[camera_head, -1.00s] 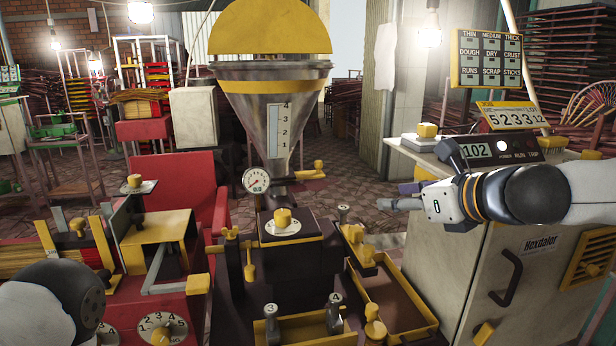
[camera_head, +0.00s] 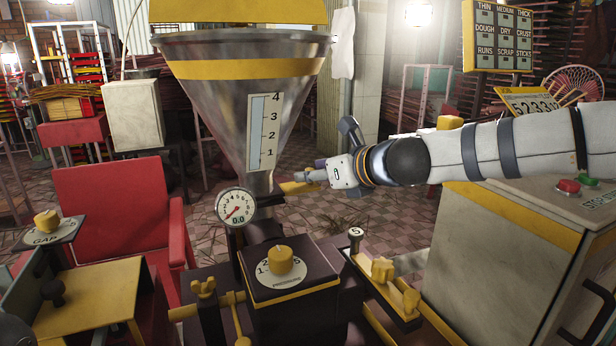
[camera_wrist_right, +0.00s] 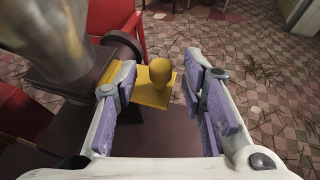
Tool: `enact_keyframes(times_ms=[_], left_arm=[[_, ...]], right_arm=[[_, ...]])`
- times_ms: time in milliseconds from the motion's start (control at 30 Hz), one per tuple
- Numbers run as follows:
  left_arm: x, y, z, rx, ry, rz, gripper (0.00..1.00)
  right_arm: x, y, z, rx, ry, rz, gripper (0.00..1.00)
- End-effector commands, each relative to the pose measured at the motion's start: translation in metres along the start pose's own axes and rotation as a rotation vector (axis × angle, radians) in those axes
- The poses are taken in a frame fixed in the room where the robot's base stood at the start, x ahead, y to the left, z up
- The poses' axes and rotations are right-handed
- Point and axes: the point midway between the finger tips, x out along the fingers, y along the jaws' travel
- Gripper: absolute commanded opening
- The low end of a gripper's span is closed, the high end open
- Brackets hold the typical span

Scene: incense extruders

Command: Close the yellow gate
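The yellow gate (camera_head: 296,187) is a flat plate at the neck of the metal hopper (camera_head: 240,90), sticking out to the right. In the right wrist view the gate (camera_wrist_right: 150,97) carries an upright yellow knob (camera_wrist_right: 160,73). My right gripper (camera_head: 314,176) reaches in from the right beside the gate's outer end. In the wrist view my right gripper (camera_wrist_right: 160,68) is open, with its purple-padded fingers on either side of the knob and visible gaps to it. The head view partly hides the knob. My left gripper is not in view.
A pressure gauge (camera_head: 236,207) hangs left of the hopper neck. A dark block with a yellow pressure knob (camera_head: 280,262) stands below. A grey cabinet (camera_head: 500,260) is at the right, and a red chair (camera_head: 115,220) at the left. Tiled floor lies behind the gate.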

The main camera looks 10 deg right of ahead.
Motion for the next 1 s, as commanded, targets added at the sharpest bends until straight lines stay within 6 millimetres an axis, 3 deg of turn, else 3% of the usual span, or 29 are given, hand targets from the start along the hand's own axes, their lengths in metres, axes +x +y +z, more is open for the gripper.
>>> enact_keyframes(times_ms=[133,400,433,600,767,1000], left_arm=[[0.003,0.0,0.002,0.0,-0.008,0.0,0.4],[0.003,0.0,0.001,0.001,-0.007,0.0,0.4],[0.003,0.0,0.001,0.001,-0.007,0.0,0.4],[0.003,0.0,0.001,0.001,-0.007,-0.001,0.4],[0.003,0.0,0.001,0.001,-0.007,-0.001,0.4],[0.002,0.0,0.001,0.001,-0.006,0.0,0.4]], right_arm=[[0.017,0.0,0.0,-0.001,0.0,-0.001,0.38],[0.019,0.0,0.003,-0.001,-0.003,-0.002,0.38],[0.019,0.0,0.003,-0.001,-0.003,-0.002,0.35],[0.019,0.0,0.003,-0.002,-0.003,-0.001,0.0],[0.019,0.0,0.002,-0.001,-0.002,-0.001,0.0],[0.024,0.021,0.003,0.001,-0.001,0.004,0.0]])
